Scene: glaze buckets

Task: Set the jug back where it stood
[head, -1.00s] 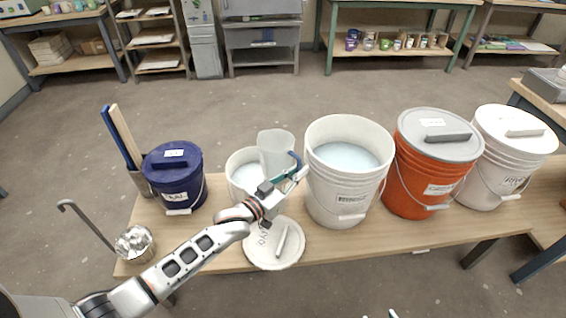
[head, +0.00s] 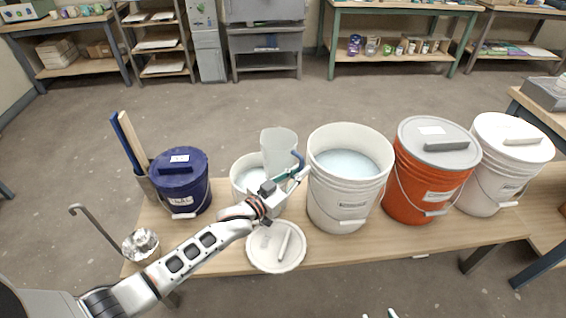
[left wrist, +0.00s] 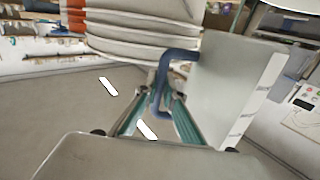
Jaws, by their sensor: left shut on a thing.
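The jug (head: 279,152) is translucent and pale with a blue handle. In the left wrist view the jug (left wrist: 232,85) fills the right side, and the fingers (left wrist: 158,108) close around the blue handle (left wrist: 176,58). The jug's base is hidden, so I cannot tell whether it rests on anything. Two tips of my right gripper (head: 379,314) show apart at the bottom edge of the head view.
The small bucket (head: 242,178) and the large white bucket (head: 325,200) hold pale liquid. A round white lid (head: 262,262) lies in front on the bench (head: 400,243). A blue bucket (head: 180,184) stands left, with a ladle pot (head: 141,244). An orange bucket (head: 410,190) and a lidded white bucket (head: 485,185) stand right.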

